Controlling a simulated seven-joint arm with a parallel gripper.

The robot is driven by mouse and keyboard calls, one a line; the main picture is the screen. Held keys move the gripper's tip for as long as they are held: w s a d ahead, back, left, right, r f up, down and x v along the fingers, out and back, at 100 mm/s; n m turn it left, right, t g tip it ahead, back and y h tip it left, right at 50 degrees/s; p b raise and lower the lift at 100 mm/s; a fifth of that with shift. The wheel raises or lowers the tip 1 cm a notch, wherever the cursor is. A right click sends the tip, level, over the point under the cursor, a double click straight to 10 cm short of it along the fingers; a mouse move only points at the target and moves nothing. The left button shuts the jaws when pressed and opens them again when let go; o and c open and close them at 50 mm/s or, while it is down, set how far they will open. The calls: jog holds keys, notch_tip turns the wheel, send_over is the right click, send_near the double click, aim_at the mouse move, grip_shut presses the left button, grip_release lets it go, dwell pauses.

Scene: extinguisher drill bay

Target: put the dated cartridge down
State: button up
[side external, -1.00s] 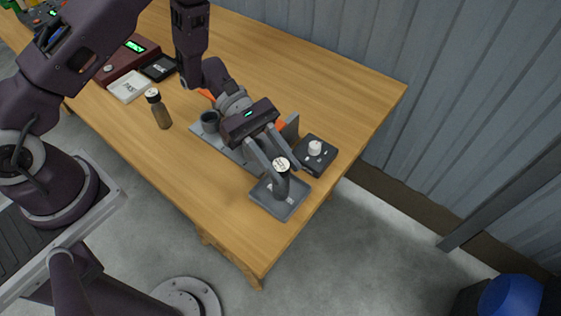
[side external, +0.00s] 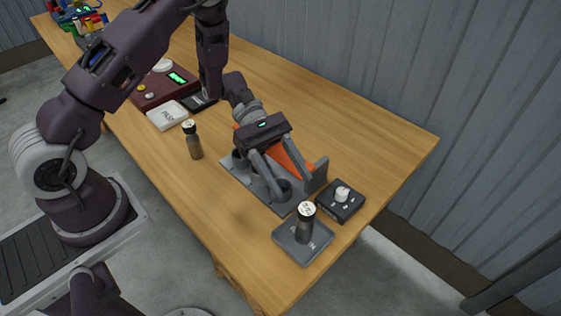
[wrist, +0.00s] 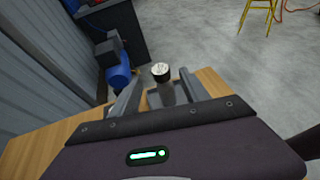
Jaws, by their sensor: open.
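A dark grey cartridge (side external: 305,230) with a printed white cap stands upright on a small grey tray (side external: 286,247) near the table's front right corner. The cap's print is too small to read. My gripper (side external: 278,182) is open and empty, back from this cartridge over the grey holder. In the wrist view the cartridge (wrist: 163,88) shows beyond and between the spread fingers of my gripper (wrist: 160,98). A second, brownish cartridge (side external: 194,146) with a white cap stands on the bare table to the left.
A grey holder (side external: 237,172) with an orange part (side external: 283,158) lies beneath my gripper. A black knob box (side external: 341,203) stands right of it. A white tile (side external: 167,115), a black tile (side external: 198,102) and a dark red display unit (side external: 160,92) sit farther left. The table's back right is clear.

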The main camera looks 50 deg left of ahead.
jog(key=s+v, duration=0.1)
jog(key=v, duration=0.4)
jog(key=s+r+m+y, duration=0.6)
jog(key=s+r+m, duration=0.3)
jog(key=r, duration=0.5)
jog(key=s+a+r+m+t+y, duration=0.5)
jog(key=s+a+m+t+y, duration=0.1)
jog(key=s+t+y, duration=0.1)
jog(key=shift+s+a+m+t, duration=0.15)
jog(key=shift+s+m+t, duration=0.25)
jog(key=shift+s+t, duration=0.2)
